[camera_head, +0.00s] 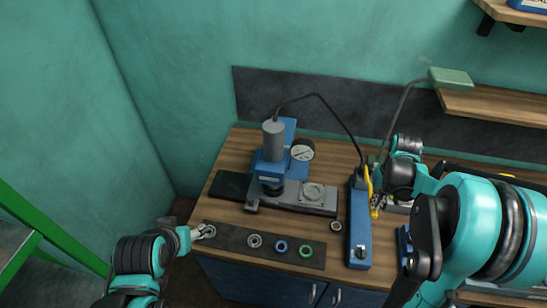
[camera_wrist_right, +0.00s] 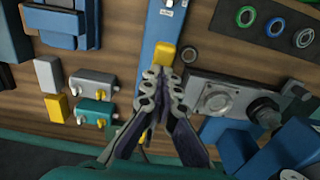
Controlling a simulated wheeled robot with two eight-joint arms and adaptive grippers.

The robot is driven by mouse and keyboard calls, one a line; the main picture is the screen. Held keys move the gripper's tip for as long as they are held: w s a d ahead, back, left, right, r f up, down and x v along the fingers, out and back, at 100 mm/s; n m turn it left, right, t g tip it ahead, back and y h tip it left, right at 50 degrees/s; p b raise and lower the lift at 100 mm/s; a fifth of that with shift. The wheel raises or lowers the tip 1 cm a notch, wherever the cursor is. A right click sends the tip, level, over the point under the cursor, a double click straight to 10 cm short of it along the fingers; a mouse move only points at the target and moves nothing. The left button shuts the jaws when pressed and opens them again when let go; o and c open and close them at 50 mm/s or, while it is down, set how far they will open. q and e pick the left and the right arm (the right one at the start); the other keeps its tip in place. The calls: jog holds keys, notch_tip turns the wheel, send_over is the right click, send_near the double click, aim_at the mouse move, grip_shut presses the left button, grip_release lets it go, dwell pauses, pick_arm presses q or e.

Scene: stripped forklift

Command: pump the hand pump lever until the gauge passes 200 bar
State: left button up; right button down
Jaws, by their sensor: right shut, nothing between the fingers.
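The hand pump (camera_head: 359,228) is a long blue unit on the bench, right of the press. Its yellow lever (camera_head: 369,186) stands at the pump's back end; in the wrist view the lever's yellow end (camera_wrist_right: 165,54) shows just beyond my fingertips. My right gripper (camera_head: 378,196) is beside the lever, fingers shut with nothing between them; its fingertips (camera_wrist_right: 161,76) overlap the lever in the wrist view, and I cannot tell whether they touch. The round white gauge (camera_head: 302,150) is on the press; its reading is too small to tell. My left gripper (camera_head: 205,232) is at the mat's left end.
The blue press (camera_head: 270,172) with a grey cylinder stands left of the pump, a hose running from its top. A dark mat (camera_head: 231,240) holds several rings. Small blocks with yellow parts (camera_wrist_right: 93,88) lie beside the pump. A green-shaded lamp (camera_head: 450,78) overhangs at right.

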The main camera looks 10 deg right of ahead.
jog(key=shift+f, duration=0.1)
notch_tip(320, 180, down, 8)
jog(key=f+b, duration=0.1)
jog(key=b, duration=0.7)
notch_tip(320, 180, up, 9)
jog(key=p, duration=0.7)
jog(key=shift+r, duration=0.2)
jog(key=shift+f, duration=0.2)
